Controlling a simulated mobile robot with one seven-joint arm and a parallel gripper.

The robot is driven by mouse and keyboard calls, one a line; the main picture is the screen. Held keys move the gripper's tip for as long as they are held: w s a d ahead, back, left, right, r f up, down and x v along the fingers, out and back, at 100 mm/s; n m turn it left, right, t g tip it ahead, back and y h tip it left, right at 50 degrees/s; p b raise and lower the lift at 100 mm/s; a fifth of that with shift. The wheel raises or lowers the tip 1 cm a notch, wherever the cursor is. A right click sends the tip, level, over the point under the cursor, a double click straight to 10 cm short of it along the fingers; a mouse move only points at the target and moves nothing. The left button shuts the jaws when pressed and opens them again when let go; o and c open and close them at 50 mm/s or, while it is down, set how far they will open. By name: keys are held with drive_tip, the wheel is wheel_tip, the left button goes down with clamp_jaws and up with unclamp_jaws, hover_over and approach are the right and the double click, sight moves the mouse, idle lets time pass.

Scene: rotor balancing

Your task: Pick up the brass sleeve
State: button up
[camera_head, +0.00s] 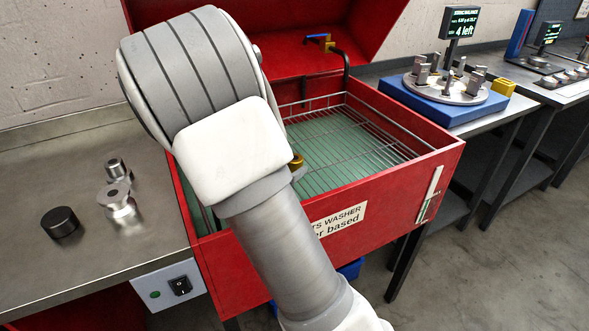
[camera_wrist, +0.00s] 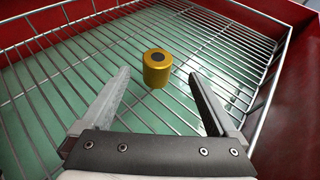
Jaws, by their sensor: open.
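The brass sleeve (camera_wrist: 157,70) is a short gold cylinder with a dark bore, standing upright on the wire rack (camera_wrist: 61,83) in the wrist view. My gripper (camera_wrist: 161,75) is open and empty, with a finger on each side of the sleeve's line and the sleeve just beyond the fingertips. No contact shows. In the head view a small part of the brass sleeve (camera_head: 296,161) shows beside my arm. My arm hides the gripper there.
The rack sits inside a red parts washer (camera_head: 440,160) with raised walls and an open lid. Steel parts (camera_head: 118,195) and a black puck (camera_head: 60,222) stand on the left bench. A blue balancing stand (camera_head: 430,104) with a round plate stands at the right.

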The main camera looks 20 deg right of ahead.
drive_tip(key=b+x, duration=0.1)
drive_tip(key=x, duration=0.4)
drive_tip(key=shift+w+d, duration=0.15)
drive_tip(key=shift+w, duration=0.25)
clamp_jaws()
